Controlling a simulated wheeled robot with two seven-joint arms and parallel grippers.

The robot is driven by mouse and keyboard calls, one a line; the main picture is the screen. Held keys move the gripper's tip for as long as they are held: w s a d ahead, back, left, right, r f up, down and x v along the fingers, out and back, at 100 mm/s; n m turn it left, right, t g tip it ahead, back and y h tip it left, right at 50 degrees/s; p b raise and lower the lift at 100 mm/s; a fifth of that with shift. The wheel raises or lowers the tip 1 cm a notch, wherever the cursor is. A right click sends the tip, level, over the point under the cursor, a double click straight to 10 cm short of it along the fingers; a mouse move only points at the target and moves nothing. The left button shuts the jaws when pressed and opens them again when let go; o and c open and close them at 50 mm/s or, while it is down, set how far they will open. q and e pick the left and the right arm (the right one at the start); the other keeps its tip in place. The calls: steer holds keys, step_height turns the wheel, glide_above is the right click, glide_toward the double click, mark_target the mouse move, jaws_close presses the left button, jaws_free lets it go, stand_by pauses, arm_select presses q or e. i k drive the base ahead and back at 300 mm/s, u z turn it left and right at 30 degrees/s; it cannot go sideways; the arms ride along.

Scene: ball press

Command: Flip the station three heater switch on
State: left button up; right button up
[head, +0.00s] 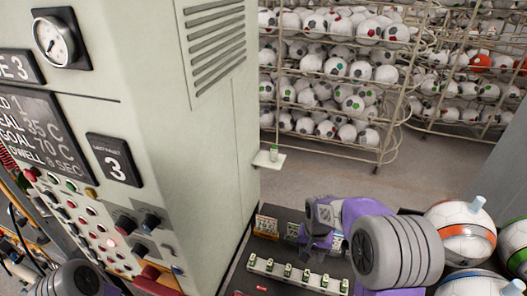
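The station three press cabinet (205,135) fills the left of the head view, with a plaque marked 3 (115,160). Its sloping control panel carries rows of small red, white and green buttons or lamps, dark knobs (125,224) and a small pale lever-like part (173,254) near the corner. I cannot tell which of these is the heater switch or how it is set. My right gripper (312,238) hangs to the right of the cabinet, apart from the panel; its fingertips are hard to make out. Part of my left arm shows at the bottom left; its fingers are not visible.
A pale strip (262,266) with several small green-and-white items lies on a dark surface below my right gripper. Footballs (465,240) sit at the right. Wire racks (398,95) of balls stand behind. A small shelf (269,159) juts from the cabinet's side.

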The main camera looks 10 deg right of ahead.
mark_target(75, 232)
steer(key=k, duration=1)
